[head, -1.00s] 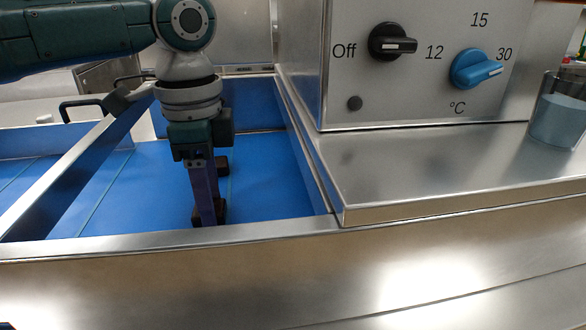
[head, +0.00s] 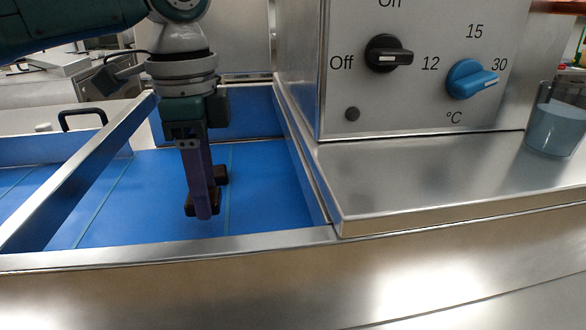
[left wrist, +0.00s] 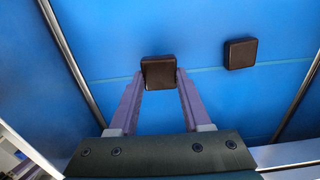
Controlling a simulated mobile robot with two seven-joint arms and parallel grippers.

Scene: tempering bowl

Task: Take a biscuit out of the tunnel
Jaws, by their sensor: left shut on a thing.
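My left gripper (head: 204,212) points down over the blue belt (head: 264,195) inside the steel-framed channel. It is shut on a dark brown biscuit (head: 189,209), partly hidden behind a finger in the head view. In the left wrist view the square held biscuit (left wrist: 158,72) sits between the two purple fingertips. A second dark biscuit (head: 221,174) is behind the gripper in the head view; it lies on the belt, apart to the right, in the left wrist view (left wrist: 240,53). My right gripper is not in view.
A steel housing (head: 345,150) with a black knob (head: 388,53) and a blue knob (head: 470,79) stands right of the channel. A clear container with bluish contents (head: 556,128) is on the steel top. A steel rim (head: 160,255) borders the near side.

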